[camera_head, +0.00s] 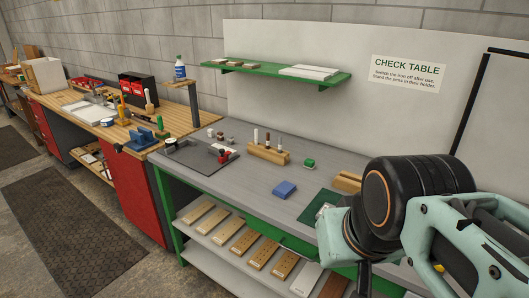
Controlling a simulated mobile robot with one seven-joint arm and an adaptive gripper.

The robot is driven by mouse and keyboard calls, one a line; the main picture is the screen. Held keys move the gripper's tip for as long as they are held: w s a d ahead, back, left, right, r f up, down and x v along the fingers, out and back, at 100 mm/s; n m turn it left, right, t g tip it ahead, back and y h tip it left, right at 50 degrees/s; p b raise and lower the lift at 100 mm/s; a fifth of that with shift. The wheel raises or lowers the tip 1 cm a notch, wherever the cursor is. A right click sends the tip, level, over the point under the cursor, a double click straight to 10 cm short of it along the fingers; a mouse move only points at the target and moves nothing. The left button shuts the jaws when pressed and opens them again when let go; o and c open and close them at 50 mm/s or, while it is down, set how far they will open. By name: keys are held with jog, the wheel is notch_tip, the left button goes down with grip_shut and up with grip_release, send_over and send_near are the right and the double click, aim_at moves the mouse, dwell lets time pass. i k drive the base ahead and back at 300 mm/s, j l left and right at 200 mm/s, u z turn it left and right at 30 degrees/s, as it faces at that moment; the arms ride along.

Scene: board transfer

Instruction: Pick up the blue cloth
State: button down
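The blue cloth (284,190) looks like a small folded pad. It lies flat on the grey top of the check table (255,199), towards its front edge, with bare table around it. My arm fills the lower right of the view, with a black joint and pale green parts over the right part of the table. It is to the right of the cloth and apart from it. I cannot make out the gripper's fingertips or whether they hold anything.
A wooden block with upright tools (268,154) stands behind the cloth, a small green-and-white item (309,163) nearby. A green mat (316,207) lies to its right, partly behind my arm. A dark grey plate (198,158) lies left. A green shelf (275,75) overhangs the back.

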aim_at(284, 190)
jog(key=i+j+z, duration=0.4)
jog(key=i+j, duration=0.25)
jog(key=i, duration=0.1)
